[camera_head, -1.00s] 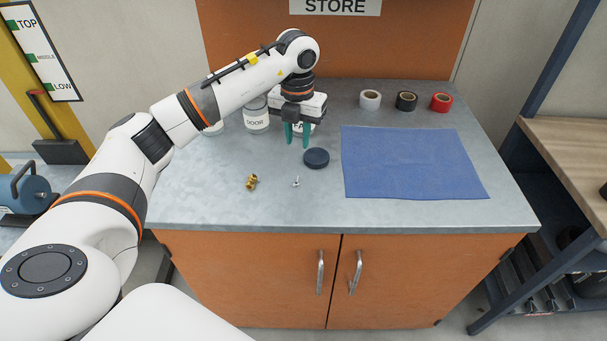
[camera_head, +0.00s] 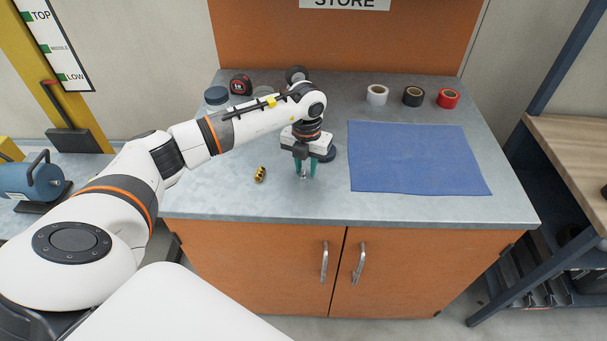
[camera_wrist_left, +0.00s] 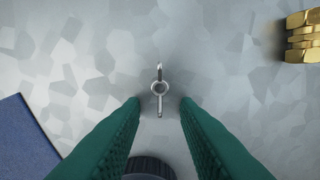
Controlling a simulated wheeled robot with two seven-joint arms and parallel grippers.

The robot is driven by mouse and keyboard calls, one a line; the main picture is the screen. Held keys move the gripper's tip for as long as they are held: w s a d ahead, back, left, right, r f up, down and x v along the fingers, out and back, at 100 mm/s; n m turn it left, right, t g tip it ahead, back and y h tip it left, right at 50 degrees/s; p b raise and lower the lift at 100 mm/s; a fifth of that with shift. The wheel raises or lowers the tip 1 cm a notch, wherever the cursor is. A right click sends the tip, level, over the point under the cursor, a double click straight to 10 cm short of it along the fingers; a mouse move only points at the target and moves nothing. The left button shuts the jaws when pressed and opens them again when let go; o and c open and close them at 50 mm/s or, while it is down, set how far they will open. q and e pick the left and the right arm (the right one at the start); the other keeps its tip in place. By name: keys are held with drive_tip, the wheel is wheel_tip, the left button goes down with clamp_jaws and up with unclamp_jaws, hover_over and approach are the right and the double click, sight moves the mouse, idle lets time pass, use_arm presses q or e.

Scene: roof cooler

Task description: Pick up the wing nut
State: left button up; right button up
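The wing nut (camera_head: 304,177) is a tiny silver piece on the grey worktop, mostly hidden by my fingers in the head view. In the left wrist view the wing nut (camera_wrist_left: 160,89) shows as a small ring with a thin wing on each side, in line with the gap between the fingertips. My left gripper (camera_head: 305,172) points down over it. Its green fingers (camera_wrist_left: 160,102) are apart, one on each side, with a gap between each and the nut. Whether the tips touch the worktop cannot be told. My right gripper is not in view.
A brass fitting (camera_head: 260,174) lies to the left of the gripper. A dark round lid (camera_head: 329,154) is just behind it. A blue mat (camera_head: 418,160) lies to the right. Tape rolls (camera_head: 413,96), a tape measure (camera_head: 240,85) and a dark-capped jar (camera_head: 217,97) stand at the back.

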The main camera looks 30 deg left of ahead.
use_arm(q)
clamp_jaws()
drive_tip(key=shift+r, duration=0.1)
